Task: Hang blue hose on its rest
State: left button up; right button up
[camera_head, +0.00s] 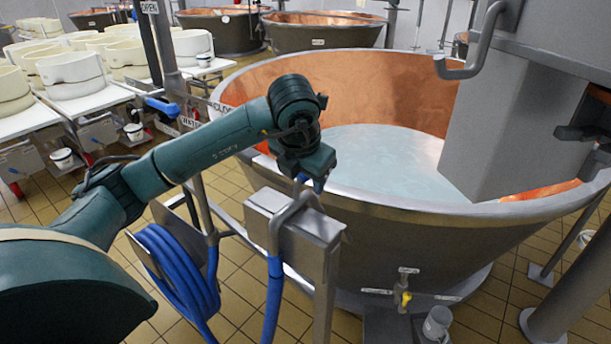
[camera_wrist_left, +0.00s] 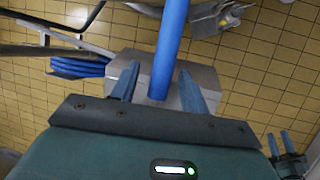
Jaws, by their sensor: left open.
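My left gripper (camera_head: 312,186) points down just above the grey metal box on a post (camera_head: 296,226), at the near rim of the large copper vat. In the left wrist view its two blue fingers (camera_wrist_left: 158,88) are apart, with the blue hose (camera_wrist_left: 170,38) running between them. Neither finger visibly presses on the hose. In the head view blue hose (camera_head: 274,290) hangs down in front of the box, below a bent grey pipe (camera_head: 291,207). Which part is the rest is unclear. What appears to be my right gripper (camera_wrist_left: 282,144) shows at the lower right of the wrist view, fingers apart and empty.
A coil of blue hose (camera_head: 180,275) hangs left of the box. The copper vat (camera_head: 365,85) holds pale liquid. A grey column (camera_head: 520,130) and pipe stand over it at right. Tables with white moulds (camera_head: 75,72) are at upper left. Tiled floor shows below.

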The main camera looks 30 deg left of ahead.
pick_arm(q)
jog(key=p+v, duration=0.1)
jog(key=v, duration=1.1)
jog(key=shift+r+p, duration=0.35)
jog(key=shift+p, duration=0.05)
jog(key=shift+s, duration=0.15)
